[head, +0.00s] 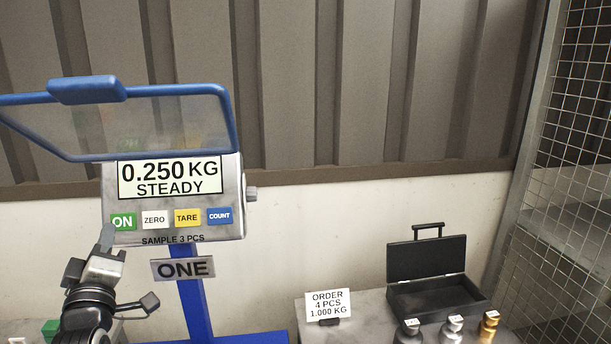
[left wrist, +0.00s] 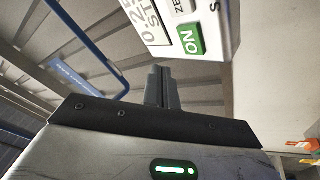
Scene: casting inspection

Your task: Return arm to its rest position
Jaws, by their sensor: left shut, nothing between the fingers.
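My left gripper (head: 106,238) is shut and empty, pointing up just below the green ON button (head: 123,222) of the scale's display unit (head: 232,205). In the left wrist view the closed fingers (left wrist: 162,88) show beside the ON button (left wrist: 188,41); I cannot tell whether they touch the panel. The display (head: 170,178) reads 0.250 KG, STEADY. ZERO, TARE and COUNT buttons sit right of ON, with SAMPLE 3 PCS printed below. My right gripper is not in view.
A blue-framed clear lid (head: 150,120) stands raised over the display. A blue post (head: 196,310) carries the sign ONE (head: 183,268). At right, an open black case (head: 428,263), an order card (head: 328,305) and several weights (head: 450,330) stand on a grey surface. Wire mesh (head: 570,180) bounds the right.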

